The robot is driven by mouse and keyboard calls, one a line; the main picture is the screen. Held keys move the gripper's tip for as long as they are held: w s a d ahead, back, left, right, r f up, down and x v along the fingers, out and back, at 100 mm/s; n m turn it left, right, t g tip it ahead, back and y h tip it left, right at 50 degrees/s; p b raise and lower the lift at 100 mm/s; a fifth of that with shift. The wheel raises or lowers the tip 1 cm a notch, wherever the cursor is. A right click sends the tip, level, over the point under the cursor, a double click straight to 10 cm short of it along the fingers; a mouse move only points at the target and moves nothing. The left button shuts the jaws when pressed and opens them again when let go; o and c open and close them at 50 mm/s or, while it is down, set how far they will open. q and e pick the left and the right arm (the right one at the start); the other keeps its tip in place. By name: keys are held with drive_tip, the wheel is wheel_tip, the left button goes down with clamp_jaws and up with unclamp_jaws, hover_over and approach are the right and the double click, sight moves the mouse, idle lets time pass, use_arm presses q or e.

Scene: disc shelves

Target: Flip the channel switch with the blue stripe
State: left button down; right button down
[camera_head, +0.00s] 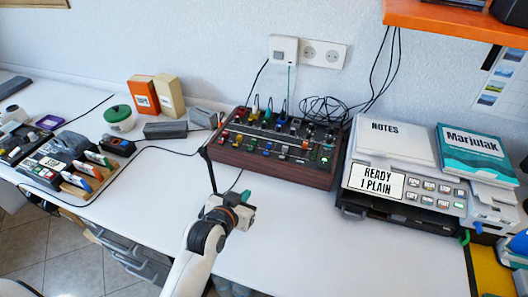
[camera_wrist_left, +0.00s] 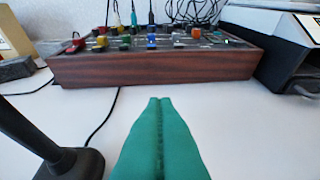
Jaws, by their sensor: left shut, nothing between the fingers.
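A mixer with a dark wood-coloured case (camera_head: 270,166) sits on the white desk, with rows of coloured knobs and switches on its top. In the left wrist view its wooden front (camera_wrist_left: 150,68) spans the upper part. A blue-marked switch (camera_wrist_left: 152,42) stands near the front edge there, roughly straight ahead of the fingers; its stripe and lever position are too small to tell. My left gripper (camera_head: 246,196) is in front of the mixer, apart from it. In the left wrist view its green fingers (camera_wrist_left: 159,101) are shut and empty. My right gripper is not in view.
A thin black stand (camera_wrist_left: 72,160) is left of my left gripper, with a black cable beside it. A printer (camera_head: 400,190) with a notes stack and book stands right of the mixer. Boxes and small devices lie left.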

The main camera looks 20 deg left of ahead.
use_arm(q)
drive_tip(key=w+r+t, duration=0.3)
drive_tip(key=w+r, duration=0.2)
drive_tip(key=w, duration=0.2)
drive_tip(key=shift+a+r+n+t+y, duration=0.2)
drive_tip(key=shift+r+n+t+y, duration=0.1)
drive_tip(key=shift+n+t, duration=0.1)
hover_over(264, 157)
drive_tip(key=shift+s+f, duration=0.45)
drive_tip(key=shift+f, duration=0.05)
drive_tip(key=f, duration=0.2)
drive_tip(key=shift+w+f, duration=0.3)
drive_tip(key=shift+w, duration=0.05)
drive_tip(key=shift+w+f, duration=0.1)
drive_tip(key=shift+f, duration=0.65)
